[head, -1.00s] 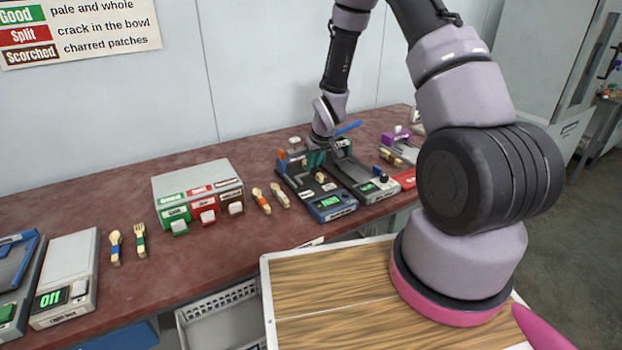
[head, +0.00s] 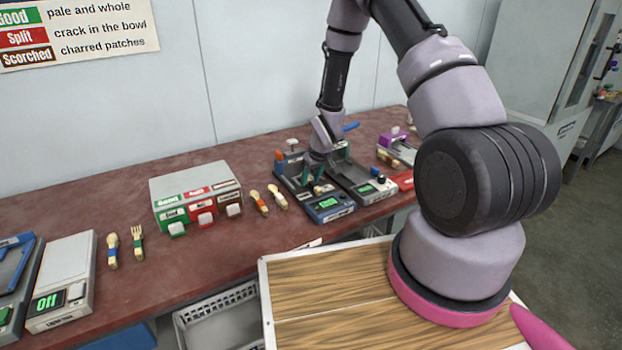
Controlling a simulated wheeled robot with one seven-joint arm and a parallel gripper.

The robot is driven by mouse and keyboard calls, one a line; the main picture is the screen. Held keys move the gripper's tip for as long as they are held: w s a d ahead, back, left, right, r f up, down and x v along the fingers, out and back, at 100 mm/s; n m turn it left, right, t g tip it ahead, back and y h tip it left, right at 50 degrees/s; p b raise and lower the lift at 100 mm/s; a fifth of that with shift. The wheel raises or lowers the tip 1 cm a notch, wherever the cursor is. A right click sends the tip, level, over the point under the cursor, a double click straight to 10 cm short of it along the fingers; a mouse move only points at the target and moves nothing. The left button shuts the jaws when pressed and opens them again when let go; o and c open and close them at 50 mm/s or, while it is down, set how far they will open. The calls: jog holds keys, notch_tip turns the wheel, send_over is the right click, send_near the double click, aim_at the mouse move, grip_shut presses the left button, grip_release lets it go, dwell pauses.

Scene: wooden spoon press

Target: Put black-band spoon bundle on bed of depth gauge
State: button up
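My gripper (head: 308,177) points down over the bed of a blue-fronted device (head: 330,212) with a lit green display, at the middle of the bench. Its fingers are small and partly lost among the device's parts, so I cannot tell whether they are open or shut. A small pale wooden piece (head: 319,188) shows just right of the fingertips, low over or on that bed. It may be a spoon bundle, but no black band can be made out. The device's label is too small to read, so I cannot tell whether it is the depth gauge.
A grey device (head: 376,187) stands close on the right. Left are two banded bundles (head: 268,200), then a Good/Split/Scorched box (head: 196,187) with white buttons. Farther left lie a blue-banded spoon (head: 112,251) and a green-banded fork (head: 137,243), beside an "Off" device (head: 62,280). Bench between is clear.

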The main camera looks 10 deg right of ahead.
jog(key=shift+r, duration=0.1)
jog(key=shift+r, duration=0.3)
jog(key=s+d+r+m+t, duration=0.15)
jog(key=s+r, duration=0.25)
jog(key=r, duration=0.7)
jog(key=s+d+r+m, duration=0.15)
jog(key=s+r, duration=0.25)
jog(key=r, duration=0.8)
jog(key=s+d+r+m, duration=0.1)
jog(key=s+d+r, duration=0.25)
jog(key=r, duration=0.75)
jog(key=s+r+m, duration=0.2)
jog(key=s+r, duration=0.4)
jog(key=s, duration=0.3)
jog(key=s+r+m+t, duration=0.1)
jog(key=s+r, duration=0.5)
jog(key=s, duration=0.3)
jog(key=shift+s+a+r+m+y, duration=0.2)
jog(key=shift+s+a+m+y, duration=0.1)
jog(key=shift+a+m, duration=0.1)
